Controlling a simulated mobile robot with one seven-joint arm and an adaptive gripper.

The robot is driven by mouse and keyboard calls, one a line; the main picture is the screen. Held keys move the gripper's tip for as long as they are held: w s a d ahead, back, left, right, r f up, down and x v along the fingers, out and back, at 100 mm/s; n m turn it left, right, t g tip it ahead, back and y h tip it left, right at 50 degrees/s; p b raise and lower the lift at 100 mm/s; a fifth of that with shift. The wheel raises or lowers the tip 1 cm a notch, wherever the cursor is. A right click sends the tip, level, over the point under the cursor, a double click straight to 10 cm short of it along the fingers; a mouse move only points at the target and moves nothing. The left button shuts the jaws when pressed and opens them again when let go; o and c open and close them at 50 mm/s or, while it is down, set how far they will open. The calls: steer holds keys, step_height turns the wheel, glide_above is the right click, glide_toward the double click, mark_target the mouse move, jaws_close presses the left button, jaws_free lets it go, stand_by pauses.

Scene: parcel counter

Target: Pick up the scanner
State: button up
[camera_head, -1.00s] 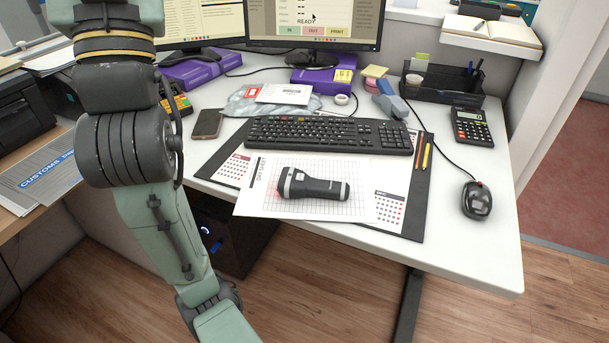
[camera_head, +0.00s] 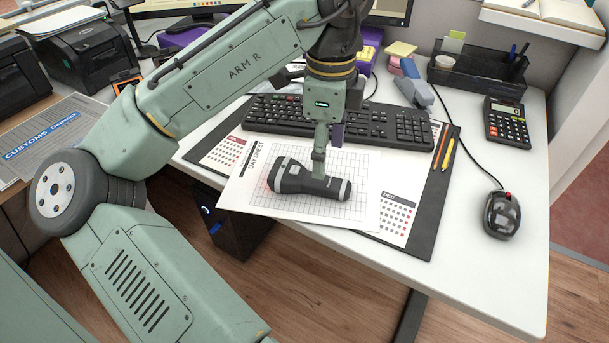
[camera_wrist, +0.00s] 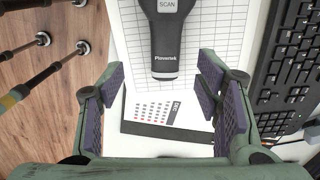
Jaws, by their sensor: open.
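The scanner (camera_head: 308,184) is dark grey and black with light bands. It lies on a white gridded day sheet (camera_head: 240,190) on the desk mat. In the wrist view the scanner (camera_wrist: 166,50) shows its handle end and a SCAN label at the top edge; its far part is out of frame. My gripper (camera_head: 319,172) points down over the scanner in the head view, where its fingers partly cover it. In the wrist view my gripper (camera_wrist: 152,95) is open, with the handle end lying ahead between the two padded fingers. Nothing is in its grasp.
A black keyboard (camera_head: 385,125) lies close behind the scanner. Pencils (camera_head: 446,150), a wired mouse (camera_head: 502,215) and a calculator (camera_head: 508,122) are to the right. A black organizer (camera_head: 470,70) stands at the back. The desk's front right is clear.

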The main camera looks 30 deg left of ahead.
mark_target(311, 180)
steer(key=f, duration=0.8)
steer(key=shift+w+a+f, duration=0.15)
steer(key=shift+w+a, duration=0.1)
steer(key=shift+w, duration=0.1)
steer(key=shift+c, duration=0.3)
steer(key=c, duration=1.3)
